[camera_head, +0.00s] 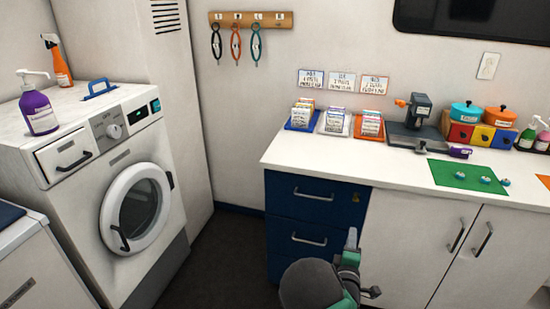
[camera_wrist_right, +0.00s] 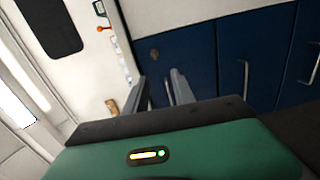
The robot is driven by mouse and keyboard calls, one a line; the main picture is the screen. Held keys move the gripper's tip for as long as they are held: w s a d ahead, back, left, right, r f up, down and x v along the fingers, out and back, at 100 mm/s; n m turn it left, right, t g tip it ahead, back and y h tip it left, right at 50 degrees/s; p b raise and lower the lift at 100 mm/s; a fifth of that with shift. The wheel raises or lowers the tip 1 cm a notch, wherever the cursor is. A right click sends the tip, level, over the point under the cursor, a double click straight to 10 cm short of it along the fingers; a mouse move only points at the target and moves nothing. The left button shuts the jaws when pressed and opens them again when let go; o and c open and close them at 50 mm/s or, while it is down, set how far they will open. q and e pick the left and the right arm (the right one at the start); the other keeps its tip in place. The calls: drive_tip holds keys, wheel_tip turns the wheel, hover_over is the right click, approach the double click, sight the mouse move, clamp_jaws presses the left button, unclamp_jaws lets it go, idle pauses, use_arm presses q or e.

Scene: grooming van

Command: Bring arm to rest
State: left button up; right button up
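My right gripper (camera_head: 352,243) shows at the bottom centre of the head view, in front of the blue drawer unit (camera_head: 308,222) and below the counter edge. In the right wrist view its two fingers (camera_wrist_right: 161,88) stand apart with a gap between them, and nothing is held. Blue drawer fronts (camera_wrist_right: 262,55) lie beyond the fingers there. My left gripper shows in neither view.
A white counter (camera_head: 400,168) carries card trays, a dark device (camera_head: 412,125), lidded pots and a green mat (camera_head: 462,177). A washing machine (camera_head: 100,180) with a purple pump bottle (camera_head: 39,114) stands left. Dark floor (camera_head: 228,255) lies clear between.

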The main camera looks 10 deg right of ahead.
drive_tip(key=s+a+f+m+g+y, duration=0.5)
drive_tip(key=s+a+m+g+y, duration=0.3)
drive_tip(key=s+a, duration=0.4)
drive_tip(key=s+a+r+m+g+y, duration=0.1)
drive_tip(key=s+a+m+g, duration=0.1)
drive_tip(key=s+a, duration=0.35)
drive_tip(key=s+a+r+m+g, duration=0.1)
drive_tip(key=s+a+g, duration=0.1)
drive_tip(key=s, duration=0.7)
wheel_tip(320, 180, up, 18)
drive_tip(key=p, duration=1.8)
drive_tip(key=shift+w+f, duration=0.15)
